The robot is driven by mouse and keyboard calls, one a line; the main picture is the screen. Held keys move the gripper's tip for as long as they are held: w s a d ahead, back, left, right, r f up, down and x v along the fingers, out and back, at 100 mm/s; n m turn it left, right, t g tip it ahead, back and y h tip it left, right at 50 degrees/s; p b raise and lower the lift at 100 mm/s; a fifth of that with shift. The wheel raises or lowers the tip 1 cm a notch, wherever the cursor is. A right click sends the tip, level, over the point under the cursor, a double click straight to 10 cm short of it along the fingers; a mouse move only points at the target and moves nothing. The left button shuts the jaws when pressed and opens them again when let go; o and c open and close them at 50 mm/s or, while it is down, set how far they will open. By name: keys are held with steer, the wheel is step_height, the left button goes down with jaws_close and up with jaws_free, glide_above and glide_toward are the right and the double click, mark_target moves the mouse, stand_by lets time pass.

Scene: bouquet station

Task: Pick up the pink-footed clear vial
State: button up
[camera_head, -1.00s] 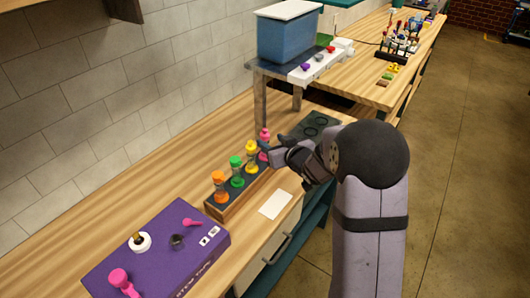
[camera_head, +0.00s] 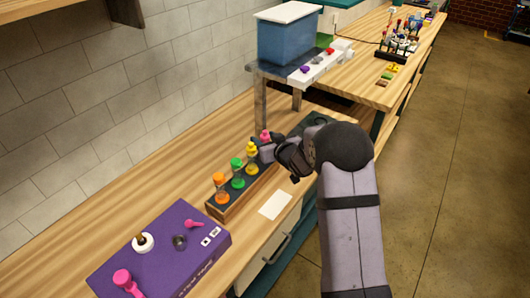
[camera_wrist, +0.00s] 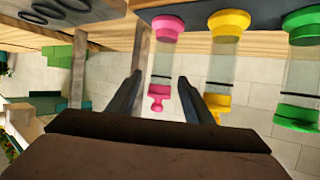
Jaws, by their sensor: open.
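The pink-footed clear vial (camera_wrist: 163,62) shows in the wrist view, which is upside down, with its pink foot at the top and its pink stopper at the bottom. In the head view its pink stopper (camera_head: 265,136) shows at the far end of the vial row, and my gripper hides most of its body. My gripper (camera_wrist: 159,80) is open, with one finger on each side of the vial; I cannot tell if either finger touches it. My gripper also shows beside the vial in the head view (camera_head: 263,150). The vial stands upright in the dark-topped wooden rack (camera_head: 228,207).
A yellow vial (camera_head: 252,158) stands close beside it, and the right finger is near it in the wrist view. Green (camera_head: 237,174) and orange (camera_head: 220,190) vials follow. A purple box (camera_head: 165,258), a white card (camera_head: 275,205) and a raised shelf with a blue bin (camera_head: 288,38) are around.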

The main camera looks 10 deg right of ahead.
jaws_close()
steer(key=shift+r, duration=0.2)
stand_by(0.4)
